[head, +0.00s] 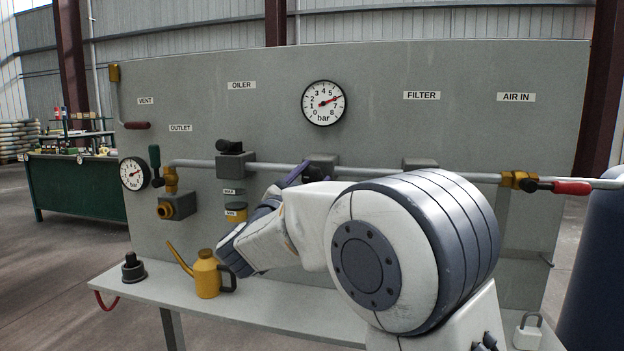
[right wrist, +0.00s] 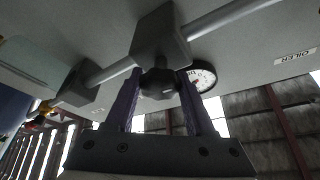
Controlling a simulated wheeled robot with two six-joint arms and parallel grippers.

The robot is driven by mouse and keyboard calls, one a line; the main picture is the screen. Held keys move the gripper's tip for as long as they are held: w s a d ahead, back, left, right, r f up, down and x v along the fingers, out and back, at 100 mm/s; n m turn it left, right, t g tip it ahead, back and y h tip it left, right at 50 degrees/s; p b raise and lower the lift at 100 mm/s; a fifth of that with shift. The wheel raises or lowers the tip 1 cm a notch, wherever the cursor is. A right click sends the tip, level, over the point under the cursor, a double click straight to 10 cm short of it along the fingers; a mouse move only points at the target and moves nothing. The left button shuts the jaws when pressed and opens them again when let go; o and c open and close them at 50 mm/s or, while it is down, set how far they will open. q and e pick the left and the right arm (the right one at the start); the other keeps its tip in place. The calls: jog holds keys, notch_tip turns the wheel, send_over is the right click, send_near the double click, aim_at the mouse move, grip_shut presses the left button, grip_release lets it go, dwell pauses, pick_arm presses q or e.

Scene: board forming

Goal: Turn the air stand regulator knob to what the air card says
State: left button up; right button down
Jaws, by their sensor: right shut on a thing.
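The regulator block (head: 322,160) sits on the pipe in the middle of the grey panel. The round gauge (head: 324,103) above the regulator has a red needle pointing right and slightly up, at about 6 bar. It also shows in the right wrist view (right wrist: 203,77). I see no readable air card. My left gripper is not in view.
A yellow oil can (head: 207,275) and a black fitting (head: 133,268) stand on the shelf (head: 150,290) below. A second gauge (head: 133,173) is at the left outlet. A red-handled valve (head: 570,188) is at the right, and a padlock (head: 528,332) lies on the shelf's right end.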

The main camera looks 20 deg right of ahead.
jog(key=shift+f, duration=0.1)
jog(key=shift+c, duration=1.3)
grip_release()
jog(key=v, duration=1)
jog(key=shift+s+a+b, duration=0.15)
jog(key=shift+a+b, duration=0.05)
jog(key=shift+b, duration=0.1)
